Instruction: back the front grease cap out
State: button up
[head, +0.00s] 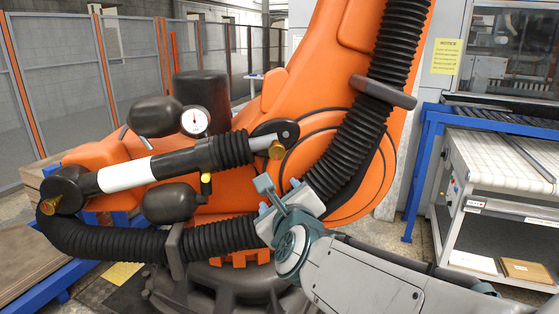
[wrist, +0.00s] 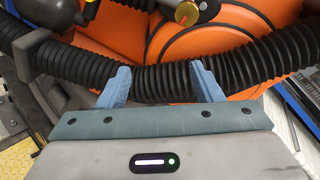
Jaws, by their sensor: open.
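A gold grease cap (head: 276,149) sits on the dark pivot at the right end of the black and white cylinder. It also shows at the top edge of the wrist view (wrist: 187,13), with a red mark on its face. A second gold cap (head: 47,207) is at the cylinder's left end. My gripper (head: 279,196) is open and empty below the right-hand cap. In the wrist view its two blue fingers (wrist: 160,72) are spread apart and point toward a black corrugated hose, with the cap beyond them. I cannot tell whether the fingers touch the hose.
The black hose (wrist: 165,84) crosses in front of the fingers. A large orange robot arm (head: 330,80) fills the middle. A gauge (head: 194,121) and a yellow-tipped fitting (head: 206,178) are left of the cap. A blue-framed conveyor (head: 430,150) stands at right.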

aim_at(277, 154)
jog(key=w+r+m+p, duration=0.1)
jog(key=w+m, duration=0.2)
jog(key=w, duration=0.1)
jog(key=w+a+m+t+h+p, duration=0.1)
jog(key=w+m, duration=0.2)
jog(key=w, duration=0.2)
jog(key=w+r+m+t+h+p, duration=0.1)
jog(key=w+m, duration=0.2)
jog(key=w, duration=0.2)
jog(key=shift+w+a+r+p, duration=0.2)
jog(key=shift+w+r+p, duration=0.05)
jog(key=shift+r+p, duration=0.1)
jog(key=c, duration=1)
